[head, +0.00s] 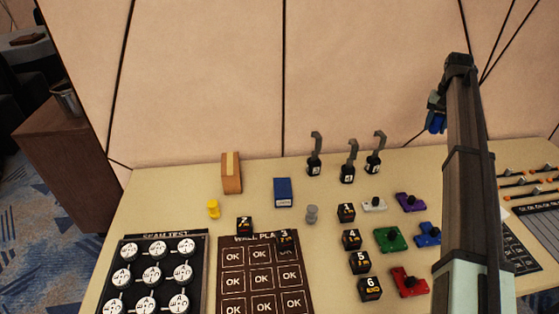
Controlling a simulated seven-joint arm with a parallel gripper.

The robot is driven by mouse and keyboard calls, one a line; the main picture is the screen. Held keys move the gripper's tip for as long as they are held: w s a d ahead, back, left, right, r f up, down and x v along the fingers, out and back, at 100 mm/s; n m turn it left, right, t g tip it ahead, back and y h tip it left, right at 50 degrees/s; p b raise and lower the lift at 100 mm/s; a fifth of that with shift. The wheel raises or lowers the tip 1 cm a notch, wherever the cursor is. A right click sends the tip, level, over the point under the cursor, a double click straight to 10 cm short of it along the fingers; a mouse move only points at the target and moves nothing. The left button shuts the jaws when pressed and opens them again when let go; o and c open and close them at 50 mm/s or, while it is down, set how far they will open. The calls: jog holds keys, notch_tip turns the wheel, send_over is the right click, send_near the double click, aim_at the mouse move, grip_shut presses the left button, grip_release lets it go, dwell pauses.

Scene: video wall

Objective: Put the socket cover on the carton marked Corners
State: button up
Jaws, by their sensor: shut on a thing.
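My gripper (437,107) is raised at the upper right, well above the table, partly hidden by my own arm. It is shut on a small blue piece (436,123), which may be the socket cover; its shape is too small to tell. Two box-like things stand at the table's back left: a brown carton (231,173) with a pale strip, and a blue box (283,190) with a light label at its lower front edge. I cannot read the word Corners on either. Both are far to the left of my gripper and below it.
Coloured pieces, including purple (411,202), green (390,239) and red (409,281), lie right of several numbered black blocks (351,239). Hooked grey levers (350,160) stand at the back. A yellow piece (213,209) and a grey piece (312,214) stand near the dark panels (226,300).

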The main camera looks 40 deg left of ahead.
jog(key=s+a+n, duration=0.2)
jog(key=s+a, duration=0.1)
jog(key=a, duration=0.6)
jog(key=s+a+n, duration=0.2)
jog(key=s+a, duration=0.1)
jog(key=a, duration=0.5)
jog(key=n, duration=1.2)
send_over(230, 163)
jog(key=shift+f, duration=7.55)
jog(key=shift+f, duration=0.15)
jog(key=o, duration=1)
